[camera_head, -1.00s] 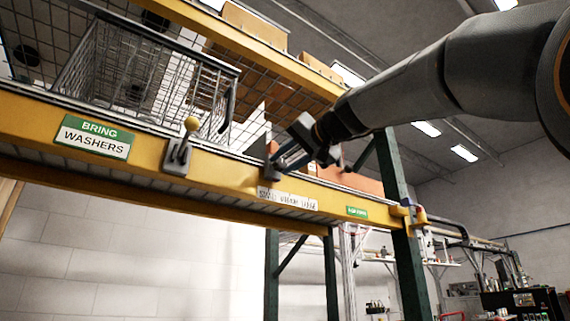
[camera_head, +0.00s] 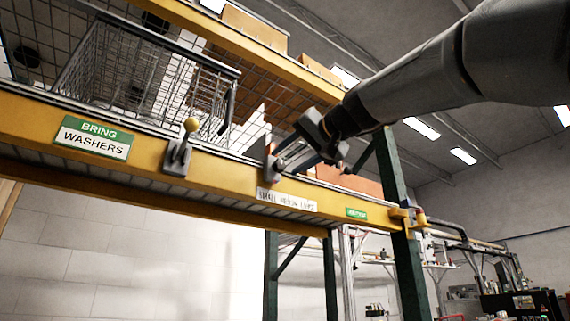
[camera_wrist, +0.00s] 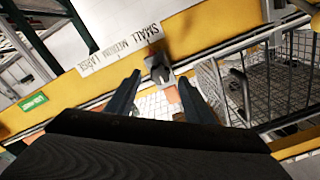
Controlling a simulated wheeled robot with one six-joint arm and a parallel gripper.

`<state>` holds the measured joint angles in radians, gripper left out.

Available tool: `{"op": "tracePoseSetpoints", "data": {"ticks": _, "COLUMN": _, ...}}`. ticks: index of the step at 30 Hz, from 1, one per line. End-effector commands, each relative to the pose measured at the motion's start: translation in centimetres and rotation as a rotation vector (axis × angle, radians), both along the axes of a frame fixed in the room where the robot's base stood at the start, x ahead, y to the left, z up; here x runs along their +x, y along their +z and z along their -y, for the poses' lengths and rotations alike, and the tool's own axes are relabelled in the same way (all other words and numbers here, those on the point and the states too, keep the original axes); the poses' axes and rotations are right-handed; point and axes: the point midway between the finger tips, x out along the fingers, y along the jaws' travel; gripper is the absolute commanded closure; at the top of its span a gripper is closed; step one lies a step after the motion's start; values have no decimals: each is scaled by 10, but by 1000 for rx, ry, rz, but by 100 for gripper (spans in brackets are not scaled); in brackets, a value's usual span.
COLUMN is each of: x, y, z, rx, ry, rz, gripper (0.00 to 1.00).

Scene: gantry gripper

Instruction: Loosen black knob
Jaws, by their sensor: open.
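A grey bracket (camera_head: 269,170) stands on the yellow beam (camera_head: 225,172), above a white "SMALL MEDIUM LARGE" label (camera_head: 286,201). In the wrist view the bracket (camera_wrist: 161,73) has a small dark part on it; I cannot tell clearly whether this is the black knob. My gripper (camera_head: 284,160) is open, with its fingertips close to the bracket. In the wrist view my gripper (camera_wrist: 158,88) has one finger on each side of the bracket's line, with a gap between them and nothing held. Whether a finger touches it cannot be told.
A wire basket (camera_head: 150,75) sits on the mesh shelf at left. A lever with a yellow ball (camera_head: 191,125) is mounted on the beam beside a "BRING WASHERS" sign (camera_head: 93,138). A dark green post (camera_head: 398,210) stands at right. Below the beam is open.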

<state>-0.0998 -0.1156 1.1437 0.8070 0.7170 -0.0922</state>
Motion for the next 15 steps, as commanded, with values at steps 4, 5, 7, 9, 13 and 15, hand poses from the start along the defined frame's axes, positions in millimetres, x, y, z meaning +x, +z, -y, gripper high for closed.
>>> {"op": "tracePoseSetpoints", "data": {"ticks": 4, "x": -21, "y": -1, "z": 15, "rx": 0, "ry": -3, "rz": 1, "gripper": 52}}
{"op": "tracePoseSetpoints", "data": {"ticks": 5, "x": -24, "y": -1, "z": 18, "rx": -1, "ry": -4, "rz": 1, "gripper": 52}}
{"op": "tracePoseSetpoints", "data": {"ticks": 7, "x": -32, "y": -1, "z": 22, "rx": -1, "ry": -2, "rz": 0, "gripper": 52}}
{"op": "tracePoseSetpoints", "data": {"ticks": 9, "x": -37, "y": -1, "z": 26, "rx": -1, "ry": -2, "rz": 0, "gripper": 52}}
{"op": "tracePoseSetpoints", "data": {"ticks": 13, "x": -42, "y": -1, "z": 29, "rx": -2, "ry": 0, "rz": -1, "gripper": 52}}
{"op": "tracePoseSetpoints", "data": {"ticks": 15, "x": -42, "y": -1, "z": 29, "rx": -2, "ry": 0, "rz": -1, "gripper": 52}}
